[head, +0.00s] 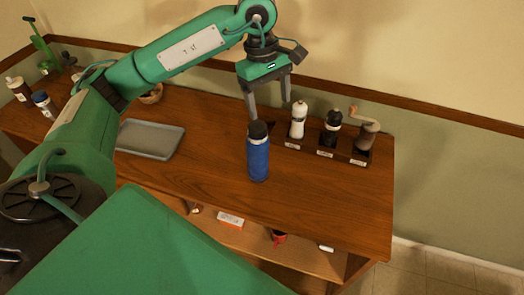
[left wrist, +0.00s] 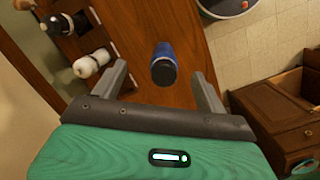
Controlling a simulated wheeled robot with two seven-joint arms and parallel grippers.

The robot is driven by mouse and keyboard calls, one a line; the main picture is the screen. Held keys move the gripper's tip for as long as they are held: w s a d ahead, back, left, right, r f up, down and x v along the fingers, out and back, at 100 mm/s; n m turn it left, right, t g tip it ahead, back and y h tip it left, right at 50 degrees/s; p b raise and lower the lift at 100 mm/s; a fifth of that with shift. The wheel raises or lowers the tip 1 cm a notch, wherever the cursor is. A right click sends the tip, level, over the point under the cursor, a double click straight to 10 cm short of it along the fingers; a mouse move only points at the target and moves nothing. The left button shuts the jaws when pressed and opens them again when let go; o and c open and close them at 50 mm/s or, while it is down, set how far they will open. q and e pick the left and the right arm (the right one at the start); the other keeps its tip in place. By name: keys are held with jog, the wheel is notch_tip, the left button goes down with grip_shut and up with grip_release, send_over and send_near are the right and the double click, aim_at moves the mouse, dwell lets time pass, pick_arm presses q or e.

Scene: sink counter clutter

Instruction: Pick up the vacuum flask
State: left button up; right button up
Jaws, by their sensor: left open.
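The vacuum flask (head: 258,158) is blue with a black lid and stands upright on the wooden counter (head: 325,200). My left gripper (head: 269,108) is open and empty, with its fingers pointing down above and behind the flask in the head view. In the left wrist view the flask (left wrist: 163,65) appears beyond and between the two open fingers (left wrist: 160,85), lid toward the camera. The fingers appear apart from it. My right gripper is not in view.
A rack with a white mill (head: 298,119), a black mill (head: 330,128) and a crank grinder (head: 365,135) stands close to the flask's right. A grey tray (head: 150,139) lies to the left. The counter right of the flask is clear at the front.

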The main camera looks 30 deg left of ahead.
aim_at(257, 124)
pick_arm(q)
jog(key=a+y, duration=0.2)
jog(key=a, duration=0.2)
jog(key=f+p, duration=0.1)
jog(key=f, duration=0.2)
jog(key=f+p, duration=0.1)
jog(key=f, duration=0.2)
jog(key=shift+w+f, duration=0.2)
jog(key=shift+f, duration=0.15)
jog(key=shift+d+f+p, duration=0.1)
jog(key=shift+f+p, duration=0.25)
jog(key=shift+p, duration=0.15)
notch_tip(257, 124, down, 4)
jog(key=shift+s+d+f+p, duration=0.1)
jog(key=shift+s+d+p, duration=0.05)
jog(key=shift+p, duration=1)
jog(key=shift+f, duration=0.3)
jog(key=shift+r, duration=0.1)
grip_shut()
